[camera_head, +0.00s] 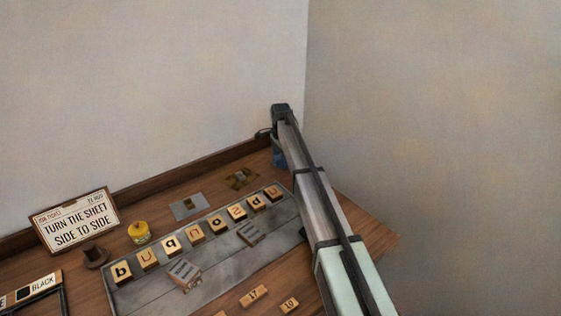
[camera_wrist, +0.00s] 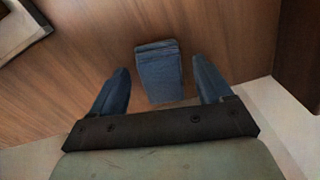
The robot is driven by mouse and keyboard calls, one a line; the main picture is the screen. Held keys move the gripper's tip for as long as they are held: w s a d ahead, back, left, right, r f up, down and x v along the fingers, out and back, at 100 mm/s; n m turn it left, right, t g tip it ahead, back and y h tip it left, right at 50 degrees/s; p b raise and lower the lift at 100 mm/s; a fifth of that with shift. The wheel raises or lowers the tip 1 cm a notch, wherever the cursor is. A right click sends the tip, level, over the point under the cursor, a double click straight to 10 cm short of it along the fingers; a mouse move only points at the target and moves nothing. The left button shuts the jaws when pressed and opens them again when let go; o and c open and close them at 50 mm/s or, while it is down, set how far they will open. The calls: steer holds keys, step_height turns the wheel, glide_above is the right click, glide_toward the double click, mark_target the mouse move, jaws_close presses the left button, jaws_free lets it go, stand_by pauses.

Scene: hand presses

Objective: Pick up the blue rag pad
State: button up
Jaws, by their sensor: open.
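The blue rag pad (camera_wrist: 160,75) shows in the wrist view as a folded blue block over the brown wood table. My gripper (camera_wrist: 161,65) is open, with one dark blue finger on each side of the pad and a visible gap on both sides. Whether the fingertips are level with the pad or above it, I cannot tell. In the head view my gripper (camera_head: 277,150) points down at the table's far right corner, partly hidden by my arm. A bluish patch shows there, but I cannot tell pad from finger.
A grey slab (camera_head: 215,255) with a row of letter blocks lies left of my arm. A raised wooden rim (camera_head: 160,180) runs along the back, near the wall.

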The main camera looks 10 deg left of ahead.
steer(key=shift+f, duration=0.1)
steer(key=shift+c, duration=0.2)
steer(key=c, duration=1)
